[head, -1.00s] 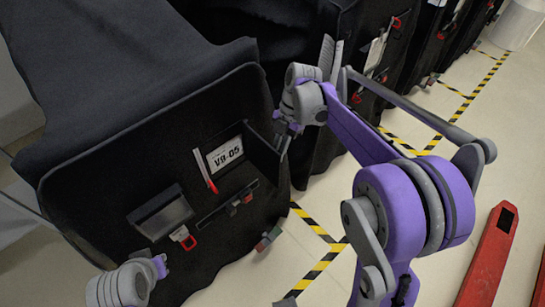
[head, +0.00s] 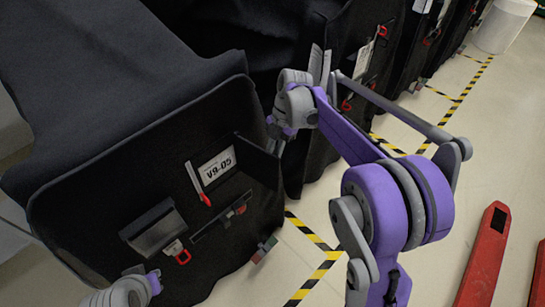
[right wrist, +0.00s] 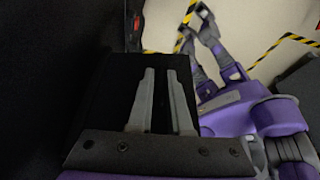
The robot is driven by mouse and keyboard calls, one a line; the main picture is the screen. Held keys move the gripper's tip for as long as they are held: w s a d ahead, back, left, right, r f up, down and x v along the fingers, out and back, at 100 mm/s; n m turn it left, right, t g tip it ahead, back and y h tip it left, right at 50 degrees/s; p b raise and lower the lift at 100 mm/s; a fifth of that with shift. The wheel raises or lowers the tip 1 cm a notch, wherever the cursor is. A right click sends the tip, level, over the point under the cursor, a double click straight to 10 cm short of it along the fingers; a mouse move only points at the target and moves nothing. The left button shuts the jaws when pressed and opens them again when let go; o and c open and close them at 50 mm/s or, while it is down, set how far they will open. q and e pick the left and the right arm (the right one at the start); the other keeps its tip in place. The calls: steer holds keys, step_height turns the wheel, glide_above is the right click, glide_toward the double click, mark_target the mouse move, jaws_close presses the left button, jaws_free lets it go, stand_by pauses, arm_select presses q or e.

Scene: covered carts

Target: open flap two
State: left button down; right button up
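The nearest black covered cart (head: 105,165) has a dark front panel in the head view, with a white label, a pocket and red-tipped tags. A dark flap (head: 257,160) stands out from the panel right of the label, seen nearly edge-on. My right gripper (head: 277,143) is at the flap's upper right edge; whether it touches is unclear. In the right wrist view its two grey fingers (right wrist: 160,80) are parallel with a narrow gap, before a black surface. My left gripper (head: 155,277) is low at the panel's bottom left, its fingers too small to judge.
More covered carts (head: 385,60) stand in a row behind, to the upper right. Yellow-black tape (head: 325,258) marks the floor. A red fork-like object (head: 487,250) lies at right, and a white cylinder (head: 502,25) stands far back.

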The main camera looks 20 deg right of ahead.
steer(key=shift+o, duration=0.2)
steer(key=shift+r, duration=0.1)
steer(key=v, duration=1)
steer(key=shift+r+p, duration=0.3)
steer(key=shift+p, duration=0.05)
steer(key=shift+d, duration=0.1)
